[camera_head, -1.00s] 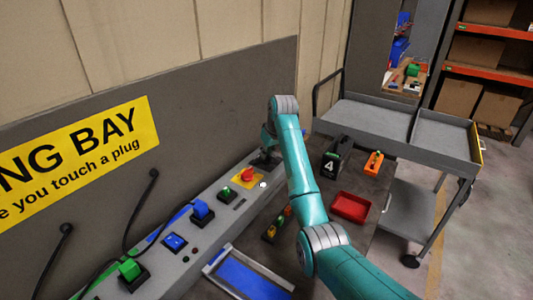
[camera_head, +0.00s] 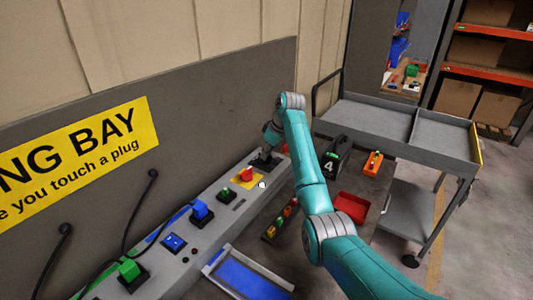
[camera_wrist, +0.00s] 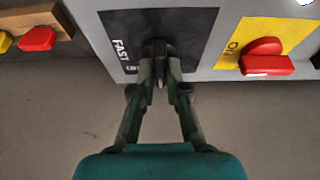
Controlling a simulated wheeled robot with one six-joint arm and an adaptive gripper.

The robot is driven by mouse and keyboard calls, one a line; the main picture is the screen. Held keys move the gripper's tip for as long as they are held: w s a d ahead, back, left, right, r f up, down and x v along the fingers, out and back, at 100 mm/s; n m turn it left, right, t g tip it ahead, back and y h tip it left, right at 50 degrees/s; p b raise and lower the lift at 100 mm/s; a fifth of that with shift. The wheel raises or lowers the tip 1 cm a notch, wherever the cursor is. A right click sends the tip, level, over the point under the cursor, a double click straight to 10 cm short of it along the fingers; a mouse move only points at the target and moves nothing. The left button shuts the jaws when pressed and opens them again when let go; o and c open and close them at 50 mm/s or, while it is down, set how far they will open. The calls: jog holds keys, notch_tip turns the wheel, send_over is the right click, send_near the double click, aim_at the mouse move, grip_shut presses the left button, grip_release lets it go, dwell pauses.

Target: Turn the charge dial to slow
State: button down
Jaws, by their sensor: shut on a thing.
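The charge dial is a black knob (camera_wrist: 157,46) on a dark plate (camera_wrist: 112,22) with white lettering; "FAST" is readable at the plate's left and a second word beside it is partly hidden. My gripper (camera_wrist: 160,75) is shut on the knob, with its fingertips on either side of it. In the head view my gripper (camera_head: 266,153) is at the far end of the grey console, over the dark dial plate (camera_head: 258,165). The knob itself is hidden there, and its pointing direction is hard to tell.
A red switch (camera_wrist: 265,58) on a yellow plate is beside the dial; it also shows in the head view (camera_head: 246,174). Blue (camera_head: 201,210) and green (camera_head: 129,269) plugs stand farther along the console. A red tray (camera_head: 350,207) and a grey cart (camera_head: 375,122) are to the right.

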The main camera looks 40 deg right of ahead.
jog(key=c, duration=1.2)
grip_release()
jog(key=v, duration=0.7)
jog(key=shift+r, duration=0.2)
jog(key=shift+s, duration=0.15)
